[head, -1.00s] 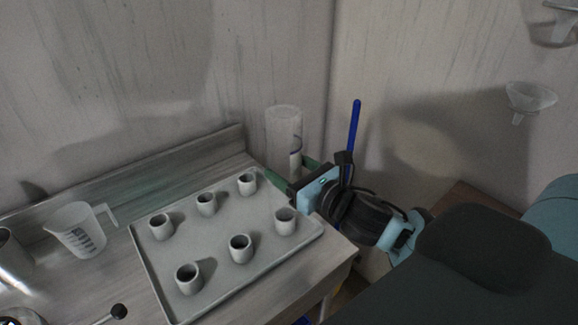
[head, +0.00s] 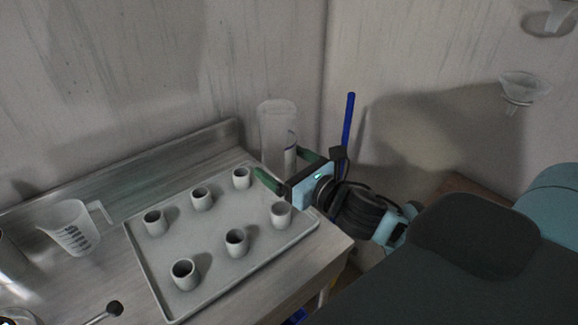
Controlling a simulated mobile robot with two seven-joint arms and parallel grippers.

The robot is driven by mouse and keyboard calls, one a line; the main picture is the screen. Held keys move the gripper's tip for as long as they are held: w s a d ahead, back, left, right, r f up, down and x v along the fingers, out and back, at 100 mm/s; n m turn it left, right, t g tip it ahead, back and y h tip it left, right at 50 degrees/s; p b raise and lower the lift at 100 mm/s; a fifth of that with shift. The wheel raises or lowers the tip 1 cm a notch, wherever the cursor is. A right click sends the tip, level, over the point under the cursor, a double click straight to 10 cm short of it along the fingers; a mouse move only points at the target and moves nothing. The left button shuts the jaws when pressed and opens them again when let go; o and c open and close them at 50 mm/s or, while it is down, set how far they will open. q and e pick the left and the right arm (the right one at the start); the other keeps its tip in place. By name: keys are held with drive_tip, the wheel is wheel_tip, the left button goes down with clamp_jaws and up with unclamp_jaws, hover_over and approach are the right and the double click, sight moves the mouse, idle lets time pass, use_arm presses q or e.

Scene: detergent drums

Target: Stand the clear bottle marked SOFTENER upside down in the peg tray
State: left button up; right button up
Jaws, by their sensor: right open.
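A clear, pale upright cylinder (head: 277,128), which looks like the bottle, stands at the back right corner of the bench; I cannot read its marking. The grey peg tray (head: 205,262) lies in front of it with several upright cup-like pegs, and no bottle stands on them. My right gripper (head: 284,168) is open, with green fingers spread apart just in front of the cylinder's lower part. One finger is over the tray's back right side, the other is right of the cylinder. I cannot tell whether they touch it. My left gripper is out of view.
A clear measuring jug (head: 72,228) stands left of the tray. A dark-knobbed rod (head: 113,309) lies at the front left. The bench's raised back edge (head: 130,170) runs along the wall. A blue pole (head: 347,125) stands behind my right arm, and a clear funnel (head: 519,90) is on the right wall.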

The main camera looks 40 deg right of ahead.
drive_tip(key=shift+s+f, duration=0.1)
drive_tip(key=shift+s, duration=0.05)
drive_tip(key=s, duration=0.5)
drive_tip(key=shift+s+d+b, duration=0.1)
drive_tip(key=shift+d+b, duration=0.2)
drive_tip(key=shift+d, duration=0.1)
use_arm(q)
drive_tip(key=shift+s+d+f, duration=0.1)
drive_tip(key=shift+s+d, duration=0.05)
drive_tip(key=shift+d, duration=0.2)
use_arm(e)
drive_tip(key=shift+s+d, duration=0.2)
drive_tip(key=shift+s, duration=0.9)
